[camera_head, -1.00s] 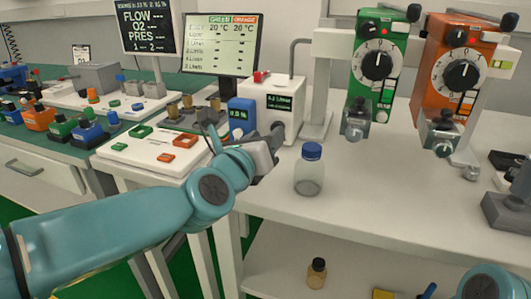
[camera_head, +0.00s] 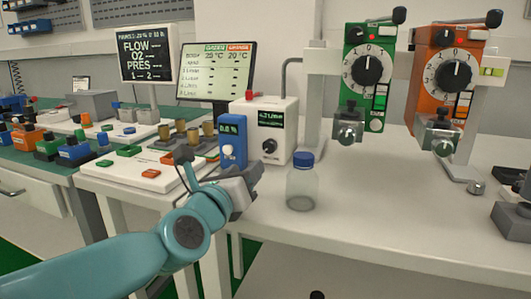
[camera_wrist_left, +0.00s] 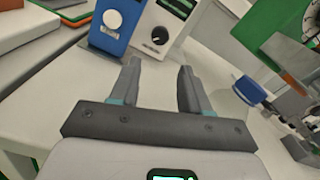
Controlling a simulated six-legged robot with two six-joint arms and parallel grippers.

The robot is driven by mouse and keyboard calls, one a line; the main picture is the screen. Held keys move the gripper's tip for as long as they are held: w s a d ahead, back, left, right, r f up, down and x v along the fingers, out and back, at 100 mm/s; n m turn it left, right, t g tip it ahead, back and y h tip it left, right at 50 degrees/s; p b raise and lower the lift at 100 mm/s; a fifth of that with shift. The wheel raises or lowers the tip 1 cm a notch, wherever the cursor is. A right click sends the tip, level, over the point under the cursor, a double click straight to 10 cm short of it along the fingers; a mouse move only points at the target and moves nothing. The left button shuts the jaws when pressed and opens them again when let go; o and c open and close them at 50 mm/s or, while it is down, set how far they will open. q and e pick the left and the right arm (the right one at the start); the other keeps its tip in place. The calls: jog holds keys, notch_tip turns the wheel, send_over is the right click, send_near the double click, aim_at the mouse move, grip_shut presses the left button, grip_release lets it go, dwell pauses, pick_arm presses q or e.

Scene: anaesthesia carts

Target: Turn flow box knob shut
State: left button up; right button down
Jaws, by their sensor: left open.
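The flow box (camera_head: 278,112) is a white box with a small green-lit display and a round black knob (camera_head: 269,146) low on its front. In the left wrist view the flow box (camera_wrist_left: 179,17) is at the top, and its knob (camera_wrist_left: 161,35) sits beyond the fingertips, roughly between them. My left gripper (camera_head: 254,178) is in front of and below the knob in the head view. In the left wrist view the left gripper (camera_wrist_left: 159,68) is open and empty, its fingers apart from the knob. My right gripper is not in view.
A blue meter (camera_head: 233,140) stands just left of the flow box. A clear bottle with a blue cap (camera_head: 302,183) stands to the right of the gripper. Green (camera_head: 364,65) and orange (camera_head: 447,75) vaporizer units hang at the right. The white tabletop (camera_head: 385,200) is clear between.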

aim_at(268, 148)
pick_arm(q)
jog(key=p+x, duration=0.2)
jog(key=x, duration=0.9)
jog(key=shift+p, duration=0.3)
jog(key=shift+x, duration=0.75)
jog(key=c, duration=0.8)
jog(key=shift+o, duration=0.2)
jog(key=shift+f, duration=0.1)
jog(key=m, duration=0.2)
jog(key=shift+m+b, duration=0.3)
jog(key=shift+m, duration=2.1)
